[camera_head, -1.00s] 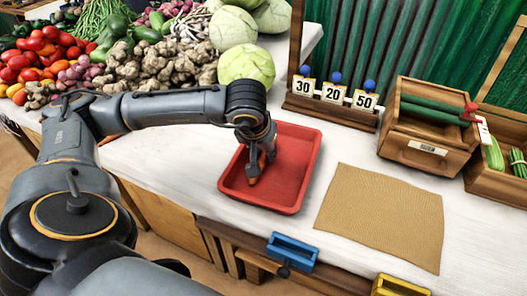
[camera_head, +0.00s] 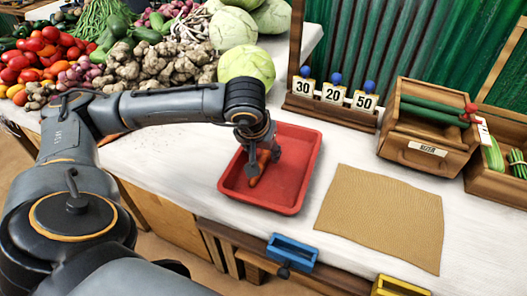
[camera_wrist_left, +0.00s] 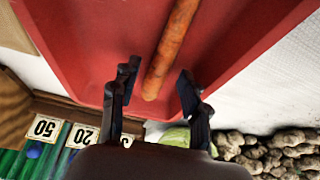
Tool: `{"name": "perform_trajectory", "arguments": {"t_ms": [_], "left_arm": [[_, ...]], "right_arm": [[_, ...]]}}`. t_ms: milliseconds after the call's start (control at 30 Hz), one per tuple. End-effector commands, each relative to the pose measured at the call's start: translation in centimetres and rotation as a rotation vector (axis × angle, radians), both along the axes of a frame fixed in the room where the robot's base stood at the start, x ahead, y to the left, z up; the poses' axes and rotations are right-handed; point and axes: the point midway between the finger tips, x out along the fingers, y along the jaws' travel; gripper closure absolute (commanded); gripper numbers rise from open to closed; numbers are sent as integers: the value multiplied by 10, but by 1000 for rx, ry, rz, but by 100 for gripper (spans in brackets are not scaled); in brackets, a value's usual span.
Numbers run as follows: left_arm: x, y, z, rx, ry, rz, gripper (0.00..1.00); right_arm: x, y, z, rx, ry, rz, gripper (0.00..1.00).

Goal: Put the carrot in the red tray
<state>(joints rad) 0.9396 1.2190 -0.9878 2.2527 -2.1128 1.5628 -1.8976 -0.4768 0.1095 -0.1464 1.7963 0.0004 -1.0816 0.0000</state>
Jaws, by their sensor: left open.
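The carrot (camera_head: 258,172) lies in the red tray (camera_head: 293,202), near the tray's left side. It is long and orange, and its upper end is partly hidden by my left gripper (camera_head: 268,153). In the left wrist view the carrot (camera_wrist_left: 172,45) rests on the red floor of the tray (camera_wrist_left: 85,45). There my left gripper (camera_wrist_left: 158,78) is open, with its fingers apart on either side of the carrot's near end. My right gripper is in neither view.
A brown mat (camera_head: 380,215) lies right of the tray. Number cards (camera_head: 333,92) and a wooden drawer box (camera_head: 425,135) stand behind. Cabbages (camera_head: 246,65) and heaped vegetables fill the back left. A blue bracket (camera_head: 292,250) sits at the front edge.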

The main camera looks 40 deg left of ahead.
Motion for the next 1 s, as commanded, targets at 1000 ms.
{"name": "perform_trajectory", "arguments": {"t_ms": [1000], "left_arm": [[-40,-13,104,0,-3,0,54]], "right_arm": [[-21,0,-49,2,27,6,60]]}}
